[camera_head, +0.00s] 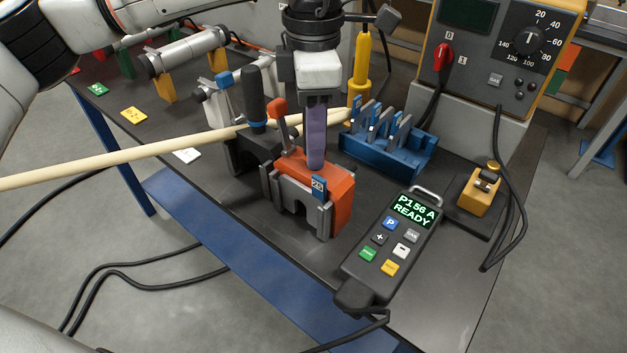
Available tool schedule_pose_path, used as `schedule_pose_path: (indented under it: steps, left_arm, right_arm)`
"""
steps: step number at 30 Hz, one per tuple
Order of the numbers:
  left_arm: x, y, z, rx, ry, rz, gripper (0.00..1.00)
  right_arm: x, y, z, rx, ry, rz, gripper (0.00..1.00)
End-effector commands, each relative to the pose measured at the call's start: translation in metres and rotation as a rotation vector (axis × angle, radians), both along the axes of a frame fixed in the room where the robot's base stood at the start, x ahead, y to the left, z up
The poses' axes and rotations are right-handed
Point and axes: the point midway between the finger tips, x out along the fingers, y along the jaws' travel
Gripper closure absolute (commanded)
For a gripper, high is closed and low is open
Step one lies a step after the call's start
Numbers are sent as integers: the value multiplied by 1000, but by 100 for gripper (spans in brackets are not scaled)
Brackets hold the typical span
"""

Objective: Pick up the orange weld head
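The orange weld head (343,203) stands on the dark bench top near the middle. It has grey clamp jaws at its front, a small blue tag, and a lever with an orange knob. My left gripper (316,160) points straight down from above, its purple finger tip at the top of the orange body. I see the fingers edge-on, one hiding the other, so the opening between them and any grip are hidden. Whether the tip touches the weld head is unclear. My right gripper is not in view.
A dark weld head with a black handle (255,98) stands just left. A long pale rod (110,161) runs behind the orange head. A blue rack (385,155), a handheld pendant (377,262) reading READY, a yellow-cased power unit (490,65) and cables lie to the right.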

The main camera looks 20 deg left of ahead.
Motion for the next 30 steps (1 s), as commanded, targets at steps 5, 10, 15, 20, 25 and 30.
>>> schedule_pose_path:
  steps: [5,10,15,20,25,30]
  left_arm:
    - [0,0,-1,0,0,0,64]
    - [0,0,0,0,0,0,89]
    - [0,0,0,0,0,0,100]
    - [0,0,0,0,0,0,100]
    - [0,0,0,0,0,0,100]
    - [0,0,0,0,0,0,100]
  right_arm:
    - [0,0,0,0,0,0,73]
    - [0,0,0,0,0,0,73]
    - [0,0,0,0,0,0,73]
    - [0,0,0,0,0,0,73]
    - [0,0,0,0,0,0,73]
    - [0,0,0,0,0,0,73]
